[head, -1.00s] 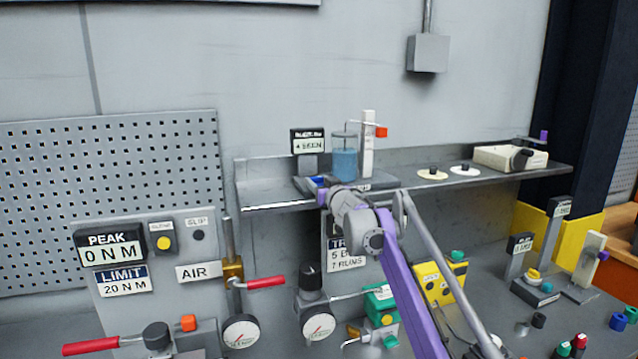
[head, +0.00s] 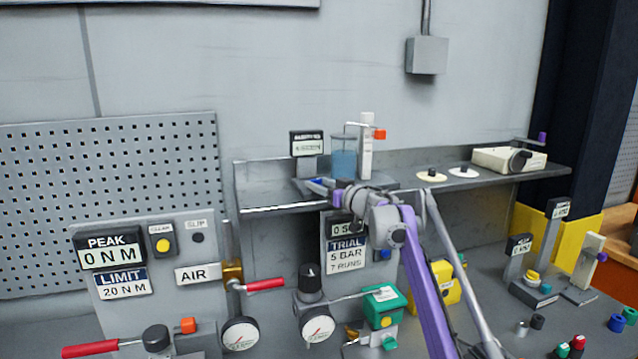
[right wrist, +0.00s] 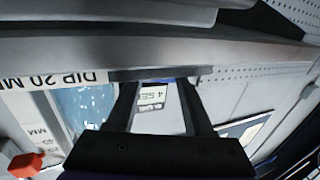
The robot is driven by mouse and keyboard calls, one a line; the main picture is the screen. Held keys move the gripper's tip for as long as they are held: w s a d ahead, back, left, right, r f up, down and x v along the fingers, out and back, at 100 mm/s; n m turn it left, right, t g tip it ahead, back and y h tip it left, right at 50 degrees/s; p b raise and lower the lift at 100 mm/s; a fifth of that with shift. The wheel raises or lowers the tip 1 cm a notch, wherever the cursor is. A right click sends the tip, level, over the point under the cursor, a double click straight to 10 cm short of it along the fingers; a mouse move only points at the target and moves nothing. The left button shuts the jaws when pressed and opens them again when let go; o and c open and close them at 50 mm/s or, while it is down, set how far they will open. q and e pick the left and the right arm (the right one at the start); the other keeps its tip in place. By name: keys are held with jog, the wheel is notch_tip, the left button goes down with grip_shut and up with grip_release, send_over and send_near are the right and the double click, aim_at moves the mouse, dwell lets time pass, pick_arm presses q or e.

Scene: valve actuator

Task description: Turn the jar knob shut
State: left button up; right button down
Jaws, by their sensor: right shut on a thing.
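The jar (head: 344,158) is a clear cylinder of blue liquid on a dark base on the back shelf, beside a white post; it also shows in the right wrist view (right wrist: 85,105). A small blue part, seemingly the jar knob (head: 318,184), shows at the front left of the base. My right gripper (head: 338,188) is in front of the base, at this blue part. In the right wrist view its dark fingers (right wrist: 160,76) are shut on it, with only a sliver of blue visible at the tips. My left gripper is not in view.
A small display sign (head: 307,144) stands left of the jar. The shelf edge (head: 280,208) runs beneath my right gripper. Gauges, red levers and a green box (head: 384,305) crowd the bench below. A cream box (head: 508,158) sits at the shelf's right.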

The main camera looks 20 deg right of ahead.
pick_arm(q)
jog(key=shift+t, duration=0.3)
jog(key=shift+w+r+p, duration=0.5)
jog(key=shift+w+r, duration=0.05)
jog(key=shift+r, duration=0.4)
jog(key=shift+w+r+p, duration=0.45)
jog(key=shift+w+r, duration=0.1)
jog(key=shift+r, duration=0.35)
pick_arm(e)
jog(key=shift+w+d+r+n+g+y, duration=0.15)
jog(key=shift+n+g+y, duration=0.5)
jog(key=shift+y, duration=0.4)
jog(key=shift+w+d+r+n+g+y, duration=0.15)
jog(key=shift+n+g+y, duration=0.3)
jog(key=shift+n+y, duration=0.45)
jog(key=shift+s+f, duration=0.1)
jog(key=shift+c, duration=2.2)
grip_release()
jog(key=shift+o, duration=0.8)
jog(key=shift+f, duration=0.1)
